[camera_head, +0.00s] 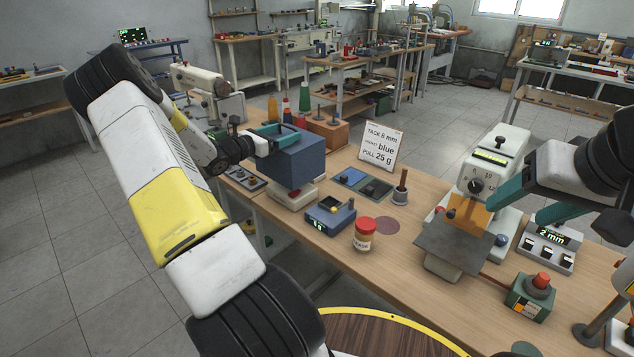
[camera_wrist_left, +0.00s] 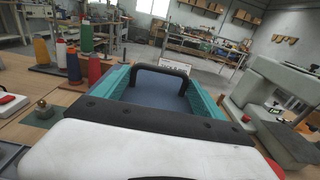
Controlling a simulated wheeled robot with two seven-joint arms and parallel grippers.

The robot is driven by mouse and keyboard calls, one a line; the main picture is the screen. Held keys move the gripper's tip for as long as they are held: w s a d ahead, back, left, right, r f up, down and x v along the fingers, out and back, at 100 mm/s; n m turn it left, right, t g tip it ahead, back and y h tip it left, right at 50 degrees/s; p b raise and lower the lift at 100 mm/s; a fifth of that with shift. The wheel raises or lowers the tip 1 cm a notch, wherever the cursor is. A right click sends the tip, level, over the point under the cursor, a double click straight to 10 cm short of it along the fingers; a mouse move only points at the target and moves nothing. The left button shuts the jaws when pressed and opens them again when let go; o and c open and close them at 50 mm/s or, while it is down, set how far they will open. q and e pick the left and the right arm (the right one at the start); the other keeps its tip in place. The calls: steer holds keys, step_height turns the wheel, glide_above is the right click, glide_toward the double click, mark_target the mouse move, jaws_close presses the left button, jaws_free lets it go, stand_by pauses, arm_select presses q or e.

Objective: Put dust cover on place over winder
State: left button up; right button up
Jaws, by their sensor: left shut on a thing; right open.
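The dust cover (camera_head: 297,163) is a blue box with a handle on top. In the left wrist view its black handle (camera_wrist_left: 160,70) stands between the teal fingers, over the blue top (camera_wrist_left: 155,97). My left gripper (camera_head: 276,133) is shut on the cover at its top. A white rounded base (camera_head: 296,196), apparently the winder's, shows below the cover; the rest is hidden. I cannot tell whether the cover rests on it or hangs just above. My right gripper (camera_head: 520,203) is open, beside the grey machine (camera_head: 492,165) with the dial.
Thread cones (camera_head: 304,97) stand behind the cover. A display box (camera_head: 548,246) and red-button box (camera_head: 532,296) are near the right arm.

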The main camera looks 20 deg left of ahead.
arm_select(q)
step_height(320, 180, down, 10)
steer(key=shift+f, duration=0.25)
stand_by(0.3)
steer(key=shift+w+f, duration=0.1)
steer(key=shift+w, duration=0.05)
steer(key=o, duration=2)
steer(key=shift+o, duration=0.2)
